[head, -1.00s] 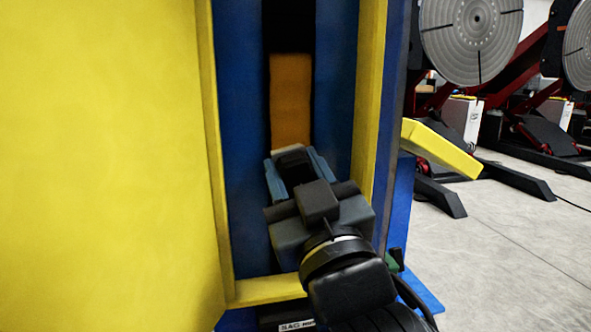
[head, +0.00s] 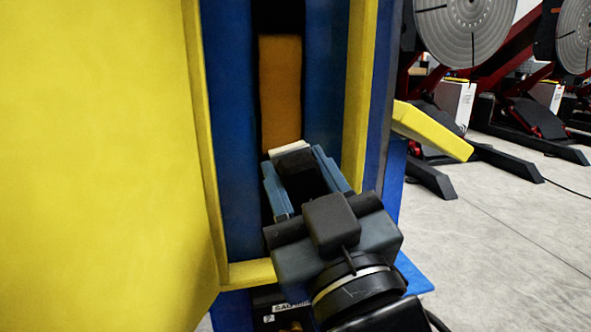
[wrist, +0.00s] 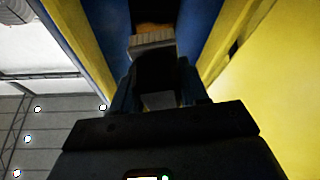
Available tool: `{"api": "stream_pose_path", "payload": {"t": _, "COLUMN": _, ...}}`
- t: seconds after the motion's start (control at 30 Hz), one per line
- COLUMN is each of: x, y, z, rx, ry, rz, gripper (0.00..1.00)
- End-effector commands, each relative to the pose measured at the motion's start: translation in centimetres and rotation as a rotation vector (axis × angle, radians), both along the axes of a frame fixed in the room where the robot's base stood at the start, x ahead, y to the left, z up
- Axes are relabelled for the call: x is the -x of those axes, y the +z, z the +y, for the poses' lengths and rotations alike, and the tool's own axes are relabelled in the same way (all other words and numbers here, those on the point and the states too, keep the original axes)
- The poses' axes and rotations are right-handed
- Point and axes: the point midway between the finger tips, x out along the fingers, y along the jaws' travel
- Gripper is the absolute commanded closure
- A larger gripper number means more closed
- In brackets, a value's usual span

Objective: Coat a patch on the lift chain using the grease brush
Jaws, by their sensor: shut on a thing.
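The lift chain (head: 281,90) shows as an orange-brown vertical strip deep in the dark slot between blue uprights. It also shows in the wrist view (wrist: 153,28) just past the brush tip. My gripper (head: 298,172) is shut on the grease brush (head: 291,149), which has a dark body and a pale tip. The brush points up and inward into the slot. In the wrist view its pale bristles (wrist: 152,42) overlap the strip's lower part. I cannot tell whether they touch it. The chain below the tip is hidden by the brush and gripper.
A large yellow panel (head: 95,150) fills the left side. Yellow edges and blue uprights (head: 326,90) close in on both sides of the slot. A yellow arm (head: 433,131) juts out to the right. Grey floor is open at right, with red-and-black positioners (head: 525,105) behind.

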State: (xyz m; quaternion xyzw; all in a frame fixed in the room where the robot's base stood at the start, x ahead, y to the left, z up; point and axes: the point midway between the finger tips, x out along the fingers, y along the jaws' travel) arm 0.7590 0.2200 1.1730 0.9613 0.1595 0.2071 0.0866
Motion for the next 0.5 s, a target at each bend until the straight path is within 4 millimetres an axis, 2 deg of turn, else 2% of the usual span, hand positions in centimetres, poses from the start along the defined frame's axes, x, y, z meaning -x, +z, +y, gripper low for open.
{"api": "stream_pose_path", "payload": {"t": 0.27, "x": 0.1, "y": 0.0, "z": 0.0, "rx": 0.0, "ry": 0.0, "rz": -0.001, "gripper": 0.92}}
{"api": "stream_pose_path", "payload": {"t": 0.5, "x": 1.6, "y": 0.0, "z": -0.5, "rx": 0.0, "ry": 0.0, "rz": 0.0, "gripper": 0.92}}
